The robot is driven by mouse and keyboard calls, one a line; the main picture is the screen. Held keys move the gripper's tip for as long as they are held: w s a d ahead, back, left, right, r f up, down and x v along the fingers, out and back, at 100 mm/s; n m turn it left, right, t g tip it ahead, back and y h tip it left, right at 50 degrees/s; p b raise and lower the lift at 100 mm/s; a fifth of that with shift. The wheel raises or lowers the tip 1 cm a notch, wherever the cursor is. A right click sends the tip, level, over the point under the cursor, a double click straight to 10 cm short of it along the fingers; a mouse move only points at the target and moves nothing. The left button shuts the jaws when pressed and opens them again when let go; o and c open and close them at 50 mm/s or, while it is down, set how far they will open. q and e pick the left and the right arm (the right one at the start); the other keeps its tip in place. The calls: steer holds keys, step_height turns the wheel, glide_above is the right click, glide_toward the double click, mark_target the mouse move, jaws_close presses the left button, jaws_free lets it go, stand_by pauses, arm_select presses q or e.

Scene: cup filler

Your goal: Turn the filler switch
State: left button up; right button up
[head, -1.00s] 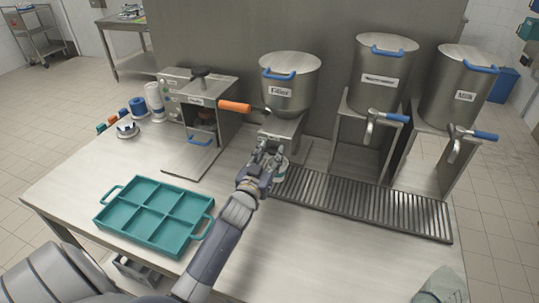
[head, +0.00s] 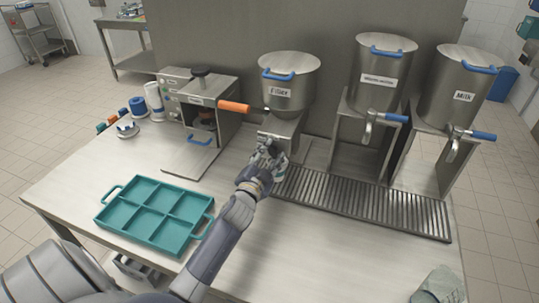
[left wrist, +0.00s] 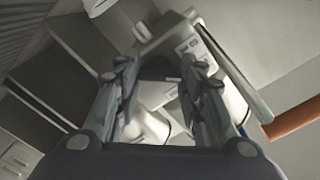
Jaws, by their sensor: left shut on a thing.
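The filler (head: 288,92) is a steel hopper with a blue handle and a label, on a stand at the back of the counter. Its lever with an orange grip (head: 234,106) points left; the grip also shows at the right edge of the left wrist view (left wrist: 292,121). My left gripper (head: 269,156) is in front of the filler's stand, below the lever and apart from it. It is shut on a pale cup (head: 281,172), mostly hidden by the fingers. My right gripper is not in view.
Two more steel dispensers with blue-gripped levers stand right, one labelled milk (head: 462,97). A slatted drip grate (head: 365,203) runs before them. A teal compartment tray (head: 155,214) lies front left. A steel machine (head: 195,110) stands left of the filler.

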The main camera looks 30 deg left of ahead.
arm_select(q)
steer(key=shift+m, duration=0.5)
steer(key=o, duration=1.1)
steer(key=v, duration=1.2)
